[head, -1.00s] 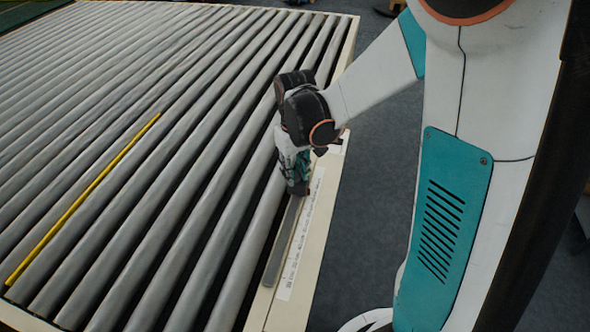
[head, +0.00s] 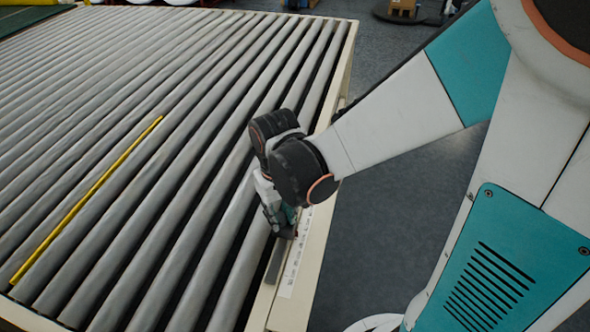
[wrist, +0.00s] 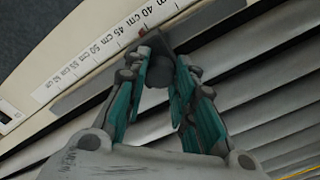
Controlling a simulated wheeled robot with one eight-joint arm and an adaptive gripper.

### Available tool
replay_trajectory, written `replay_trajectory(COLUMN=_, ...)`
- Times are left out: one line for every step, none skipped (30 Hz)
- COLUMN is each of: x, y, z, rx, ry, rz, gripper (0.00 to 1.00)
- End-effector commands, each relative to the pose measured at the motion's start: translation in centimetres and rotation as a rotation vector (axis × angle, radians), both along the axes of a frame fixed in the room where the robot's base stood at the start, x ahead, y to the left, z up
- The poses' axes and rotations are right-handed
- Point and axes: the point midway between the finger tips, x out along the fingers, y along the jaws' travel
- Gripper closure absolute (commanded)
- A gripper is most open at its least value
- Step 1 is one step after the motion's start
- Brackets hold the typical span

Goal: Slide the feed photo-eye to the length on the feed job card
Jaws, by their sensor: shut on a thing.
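The feed photo-eye (wrist: 160,72) is a dark block with a round knob on a flat grey rail (wrist: 85,95) along the conveyor's edge. My gripper (wrist: 163,62) is shut on it, one teal finger on each side of the knob. In the head view my gripper (head: 284,228) is low over the rail, and the photo-eye is mostly hidden there. A white length scale (wrist: 104,46) marked in cm runs beside the rail. A small red mark by the photo-eye sits between about 40 and 45 cm. I cannot make out the feed job card.
The roller conveyor (head: 130,120) fills the left, with a yellow strip (head: 85,200) lying along its rollers. Its cream side frame (head: 318,235) borders open grey floor (head: 385,200).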

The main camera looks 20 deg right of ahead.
Motion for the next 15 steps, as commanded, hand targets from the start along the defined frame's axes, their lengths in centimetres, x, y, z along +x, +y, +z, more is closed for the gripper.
replay_trajectory(x=-0.55, y=0.24, z=0.03, rx=0.001, ry=0.0, rz=0.002, gripper=1.0)
replay_trajectory(x=-0.66, y=0.32, z=0.03, rx=0.001, ry=0.0, rz=0.002, gripper=1.0)
replay_trajectory(x=-0.76, y=0.39, z=0.03, rx=0.001, ry=0.0, rz=0.002, gripper=1.0)
replay_trajectory(x=-0.81, y=0.42, z=0.03, rx=0.001, ry=0.0, rz=0.002, gripper=1.0)
replay_trajectory(x=-0.83, y=0.44, z=0.03, rx=0.001, ry=0.0, rz=0.002, gripper=1.0)
replay_trajectory(x=-0.84, y=0.43, z=0.03, rx=0.001, ry=0.0, rz=0.001, gripper=1.0)
replay_trajectory(x=-0.84, y=0.43, z=0.03, rx=0.001, ry=0.0, rz=0.001, gripper=1.0)
replay_trajectory(x=-0.84, y=0.43, z=0.03, rx=0.001, ry=0.0, rz=0.001, gripper=1.0)
replay_trajectory(x=-0.84, y=0.42, z=0.04, rx=0.001, ry=-0.001, rz=0.002, gripper=1.0)
replay_trajectory(x=-0.84, y=0.42, z=0.04, rx=0.001, ry=-0.001, rz=0.002, gripper=1.0)
replay_trajectory(x=-0.84, y=0.42, z=0.04, rx=0.001, ry=-0.001, rz=0.002, gripper=1.0)
replay_trajectory(x=-0.83, y=0.42, z=0.04, rx=0.001, ry=-0.001, rz=0.002, gripper=1.0)
replay_trajectory(x=-0.83, y=0.42, z=0.04, rx=0.001, ry=-0.001, rz=0.002, gripper=0.74)
replay_trajectory(x=-0.83, y=0.42, z=0.04, rx=0.001, ry=-0.001, rz=0.002, gripper=0.67)
replay_trajectory(x=-0.83, y=0.41, z=0.04, rx=0.001, ry=-0.001, rz=0.002, gripper=0.58)
